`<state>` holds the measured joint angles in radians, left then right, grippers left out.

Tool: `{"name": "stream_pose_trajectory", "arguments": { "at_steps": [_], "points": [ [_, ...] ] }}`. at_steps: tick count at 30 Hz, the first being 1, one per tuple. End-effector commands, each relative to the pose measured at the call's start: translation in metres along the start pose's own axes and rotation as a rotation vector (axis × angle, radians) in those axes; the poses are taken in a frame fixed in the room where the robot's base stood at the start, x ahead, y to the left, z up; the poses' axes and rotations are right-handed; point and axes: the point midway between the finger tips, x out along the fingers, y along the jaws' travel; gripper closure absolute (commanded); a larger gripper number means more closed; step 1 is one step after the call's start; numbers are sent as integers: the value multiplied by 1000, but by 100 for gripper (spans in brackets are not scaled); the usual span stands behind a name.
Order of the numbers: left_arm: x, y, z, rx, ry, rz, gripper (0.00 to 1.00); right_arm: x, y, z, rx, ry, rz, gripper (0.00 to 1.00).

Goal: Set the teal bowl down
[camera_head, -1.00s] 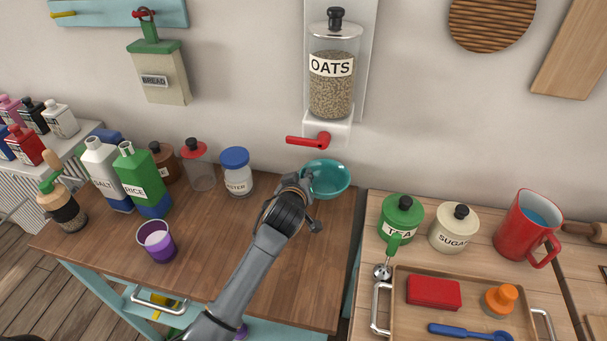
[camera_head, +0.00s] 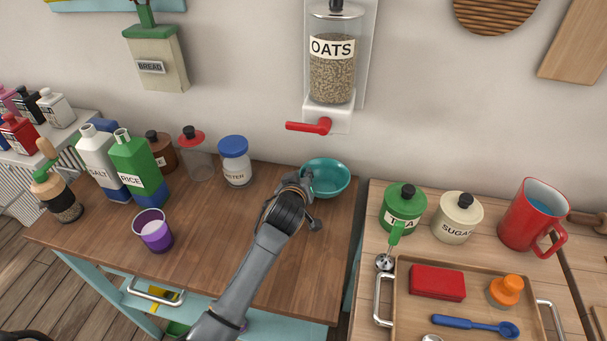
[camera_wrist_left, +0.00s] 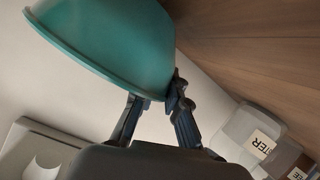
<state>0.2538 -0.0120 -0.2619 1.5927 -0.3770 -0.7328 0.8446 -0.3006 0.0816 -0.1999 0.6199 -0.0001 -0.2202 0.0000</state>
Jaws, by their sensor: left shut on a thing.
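The teal bowl (camera_head: 328,180) is at the back right of the brown wooden table (camera_head: 215,235), below the oats dispenser (camera_head: 332,70). It looks upright and empty. My left gripper (camera_head: 305,187) is shut on the bowl's near-left side. In the left wrist view the bowl (camera_wrist_left: 115,40) fills the upper left, with the fingers (camera_wrist_left: 155,110) meeting its rim. Wood shows close beside it. I cannot tell whether the bowl's base touches the table. My right gripper is out of view.
A blue-lidded jar (camera_head: 235,165) and several other containers line the table's back, left of the bowl. A purple cup (camera_head: 153,232) stands at front left. The dispenser's red lever (camera_head: 310,126) is above the bowl. The table's middle is clear. The right counter holds a tray (camera_head: 400,300).

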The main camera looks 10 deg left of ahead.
Motion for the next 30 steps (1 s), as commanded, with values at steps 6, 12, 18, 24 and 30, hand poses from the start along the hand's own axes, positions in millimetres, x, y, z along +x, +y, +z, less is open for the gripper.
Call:
{"name": "stream_pose_trajectory", "arguments": {
  "at_steps": [6, 12, 18, 24, 30],
  "points": [
    [1, -1, 2, -1, 2, 1, 100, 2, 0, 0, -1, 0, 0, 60],
    [1, -1, 2, -1, 2, 1, 100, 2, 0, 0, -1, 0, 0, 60],
    [2, -2, 4, -1, 2, 1, 100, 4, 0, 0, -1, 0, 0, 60],
    [3, -3, 7, -1, 2, 1, 100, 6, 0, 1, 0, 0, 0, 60],
    [3, -3, 6, -1, 1, 1, 62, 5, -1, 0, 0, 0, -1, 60]
  ]
}}
